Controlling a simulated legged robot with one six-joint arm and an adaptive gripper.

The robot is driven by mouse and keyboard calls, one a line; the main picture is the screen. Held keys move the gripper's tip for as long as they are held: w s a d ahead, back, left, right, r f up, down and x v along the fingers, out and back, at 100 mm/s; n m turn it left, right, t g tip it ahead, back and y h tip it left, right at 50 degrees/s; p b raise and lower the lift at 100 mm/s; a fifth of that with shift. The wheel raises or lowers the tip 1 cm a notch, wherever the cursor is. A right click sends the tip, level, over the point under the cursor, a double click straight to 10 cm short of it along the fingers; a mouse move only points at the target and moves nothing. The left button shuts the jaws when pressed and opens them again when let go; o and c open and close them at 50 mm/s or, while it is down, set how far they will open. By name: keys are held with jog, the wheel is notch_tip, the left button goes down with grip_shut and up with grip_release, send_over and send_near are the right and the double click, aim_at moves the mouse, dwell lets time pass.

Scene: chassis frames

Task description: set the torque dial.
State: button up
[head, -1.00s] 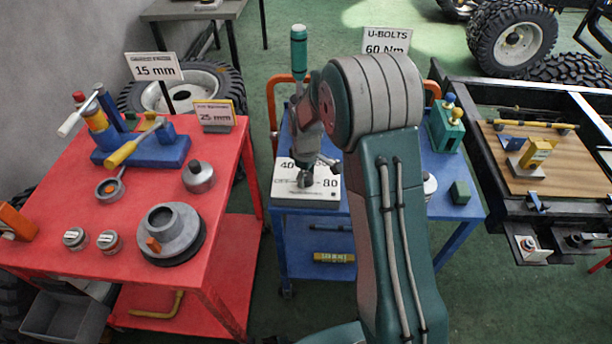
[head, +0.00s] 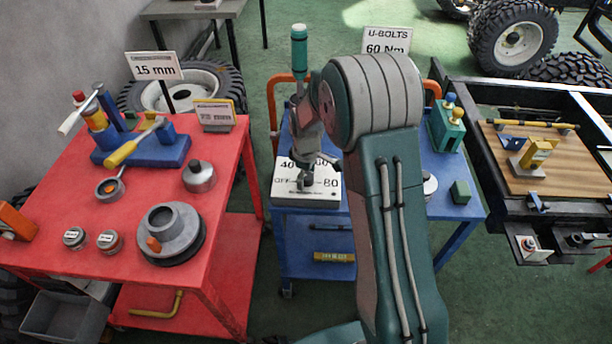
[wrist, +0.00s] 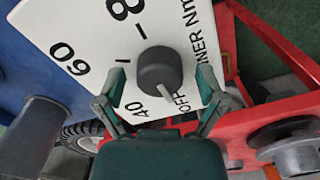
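The torque dial is a dark round knob (wrist: 160,70) on a white plate (wrist: 70,20) marked OFF, 40, 60 and 80. In the wrist view a light pointer on the knob faces down, between the 40 and OFF marks. The plate (head: 325,195) lies on the blue cart in the head view, partly hidden by my gripper (head: 304,172). My gripper (wrist: 161,88) is open, with one green finger on each side of the knob. Gaps show between the fingers and the knob. A sign (head: 386,41) behind the cart reads U-BOLTS 60 Nm.
A red cart (head: 75,190) with tools and a flanged part (head: 170,232) stands at the left. The blue cart (head: 410,205) also bears a green block (head: 460,192) and a green-yellow fixture (head: 446,125). A dark frame with a wooden board (head: 515,175) stands at the right.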

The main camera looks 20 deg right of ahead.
aim_at(306, 175)
jog(key=shift+r, duration=0.15)
notch_tip(306, 175, up, 12)
dwell(0.6)
jog(key=shift+w, duration=0.1)
jog(key=s+r+m+t, duration=0.3)
jog(key=s+r+m, duration=0.2)
jog(key=s+r, duration=0.8)
jog(key=s+m+t, duration=0.2)
jog(key=s+m, duration=0.3)
jog(key=s, duration=0.9)
jog(key=shift+s+r+t, duration=0.2)
jog(key=shift+s+t, duration=0.1)
jog(key=shift+s, duration=0.1)
